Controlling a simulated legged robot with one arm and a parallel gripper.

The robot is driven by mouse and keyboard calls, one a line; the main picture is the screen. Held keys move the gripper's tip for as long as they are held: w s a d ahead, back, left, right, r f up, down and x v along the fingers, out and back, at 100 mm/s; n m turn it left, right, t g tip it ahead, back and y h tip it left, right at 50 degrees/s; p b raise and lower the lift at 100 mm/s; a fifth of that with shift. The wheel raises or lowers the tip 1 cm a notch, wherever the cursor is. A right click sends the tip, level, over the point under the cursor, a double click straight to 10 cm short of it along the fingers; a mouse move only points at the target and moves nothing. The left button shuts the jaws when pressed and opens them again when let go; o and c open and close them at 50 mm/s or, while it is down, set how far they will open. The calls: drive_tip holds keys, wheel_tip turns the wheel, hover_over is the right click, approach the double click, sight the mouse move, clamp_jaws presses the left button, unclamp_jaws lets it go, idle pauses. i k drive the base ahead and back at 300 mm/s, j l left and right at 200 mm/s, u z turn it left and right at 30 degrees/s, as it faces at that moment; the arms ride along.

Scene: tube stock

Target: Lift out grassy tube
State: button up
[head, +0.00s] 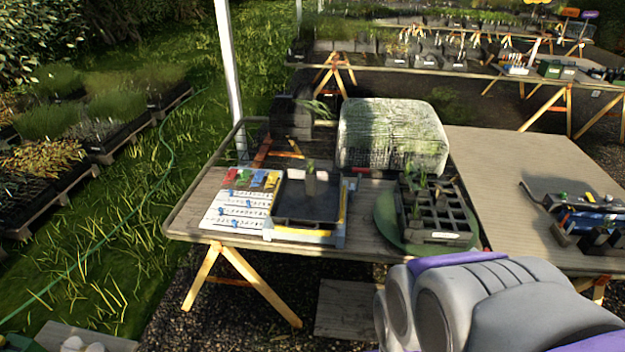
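A black cell tray (452,218) sits on a round green base on the wooden table. It holds a few dark tubes with green shoots (416,212), mostly along its left and back side; several cells look empty. Which of them is the grassy tube I cannot tell at this size. My grey and purple arm fills the lower right, in front of the table. The fingers of my gripper are not in view.
A white board (222,217) with coloured pieces lies left of the framed tray. Another table (500,165) adjoins at right, with a blue toolbox-like item (590,218). A white post (230,75) rises behind the left side.

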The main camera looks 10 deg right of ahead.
sight(311, 174)
drive_tip(key=z, duration=0.4)
drive_tip(key=k+z, duration=0.1)
drive_tip(key=z, duration=0.65)
drive_tip(key=k+l+z, duration=0.1)
drive_tip(key=z, duration=0.25)
drive_tip(key=i+j+z, duration=0.25)
drive_tip(key=j, duration=1.2)
drive_tip(key=j+z, duration=0.2)
drive_tip(key=j, duration=2.75)
